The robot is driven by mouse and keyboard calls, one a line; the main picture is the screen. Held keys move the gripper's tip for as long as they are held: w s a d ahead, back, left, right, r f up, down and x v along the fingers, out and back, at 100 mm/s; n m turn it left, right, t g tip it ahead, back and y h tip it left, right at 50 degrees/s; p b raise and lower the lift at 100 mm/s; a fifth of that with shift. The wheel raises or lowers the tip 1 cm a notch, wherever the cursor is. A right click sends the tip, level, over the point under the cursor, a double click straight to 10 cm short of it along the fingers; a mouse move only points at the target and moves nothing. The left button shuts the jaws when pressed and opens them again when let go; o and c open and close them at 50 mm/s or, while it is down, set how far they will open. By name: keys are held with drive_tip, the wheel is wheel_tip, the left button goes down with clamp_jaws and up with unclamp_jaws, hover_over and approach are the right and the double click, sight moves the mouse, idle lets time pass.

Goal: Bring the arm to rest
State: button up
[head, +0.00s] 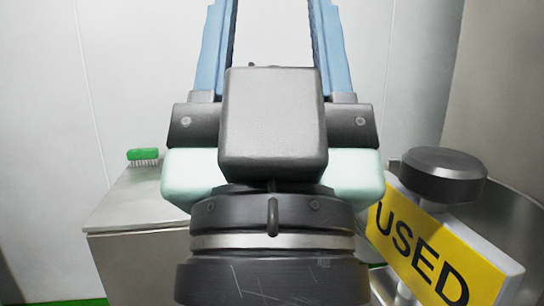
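My gripper (272,30) is in the middle of the head view, large and close, pointing up and away. Its two blue fingers stand wide apart with an empty gap between them, and pale wall shows through it. The fingertips run out of the top of the picture. The dark wrist and the gripper body with pale green sides fill the centre and hide what lies behind them. Nothing is held in the part of the gap that shows.
A metal cabinet (130,215) stands at left, with a green brush (143,156) on top. At right a yellow "USED" sign (425,250) and a dark round knob (443,165) stand before a metal vessel (510,215), close beside my gripper. A pale wall (140,60) is behind.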

wheel_tip(320, 180, up, 33)
drive_tip(key=p, duration=3)
drive_tip(key=shift+f, duration=0.15)
drive_tip(key=shift+a, duration=0.1)
drive_tip(key=shift+c, duration=0.4)
drive_tip(key=shift+f, duration=0.1)
